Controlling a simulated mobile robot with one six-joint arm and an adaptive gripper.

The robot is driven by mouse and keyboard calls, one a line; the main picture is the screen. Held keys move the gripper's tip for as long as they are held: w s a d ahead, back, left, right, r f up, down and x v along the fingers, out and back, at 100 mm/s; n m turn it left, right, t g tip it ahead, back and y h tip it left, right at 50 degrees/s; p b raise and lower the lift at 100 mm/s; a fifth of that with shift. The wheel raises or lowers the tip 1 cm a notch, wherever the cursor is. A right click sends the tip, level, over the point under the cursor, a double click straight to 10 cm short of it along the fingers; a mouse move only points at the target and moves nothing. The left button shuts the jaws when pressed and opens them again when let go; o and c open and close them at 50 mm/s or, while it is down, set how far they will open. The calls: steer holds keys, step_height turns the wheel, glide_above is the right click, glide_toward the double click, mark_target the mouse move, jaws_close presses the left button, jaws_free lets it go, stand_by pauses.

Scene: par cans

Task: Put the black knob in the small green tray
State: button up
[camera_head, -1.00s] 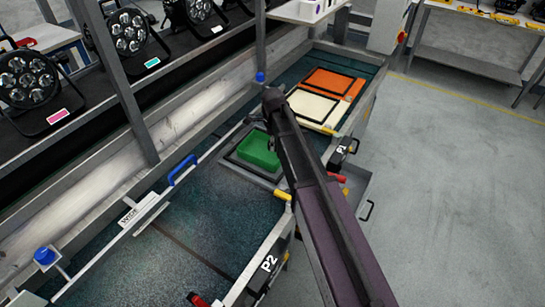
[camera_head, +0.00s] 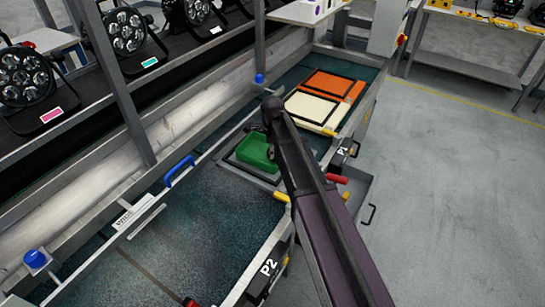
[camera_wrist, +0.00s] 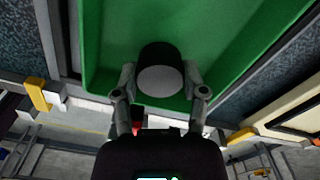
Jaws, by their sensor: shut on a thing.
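The black knob (camera_wrist: 160,54), a short dark cylinder with a grey end face, sits between the fingertips of my gripper (camera_wrist: 160,80) in the wrist view. My gripper is shut on it. Behind the knob, the small green tray (camera_wrist: 225,35) fills much of the wrist view, and the knob overlaps its interior near one wall. I cannot tell whether the knob touches the tray. In the head view the green tray (camera_head: 251,150) lies on the bench, partly covered by my arm. The knob cannot be made out there.
Beyond the green tray lie a cream panel (camera_head: 309,108) and an orange panel (camera_head: 328,83). A metal rail with a blue handle (camera_head: 180,171) runs along the left. Several stage lights (camera_head: 127,31) stand on the rack. The floor at right is clear.

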steer(key=shift+f+b, duration=0.4)
steer(key=shift+f, duration=0.25)
steer(key=shift+f, duration=0.1)
steer(key=o, duration=0.9)
steer(key=shift+o, duration=0.2)
steer(key=shift+r, duration=0.2)
step_height(320, 180, up, 12)
steer(key=p, duration=1.2)
steer(key=shift+s, duration=0.1)
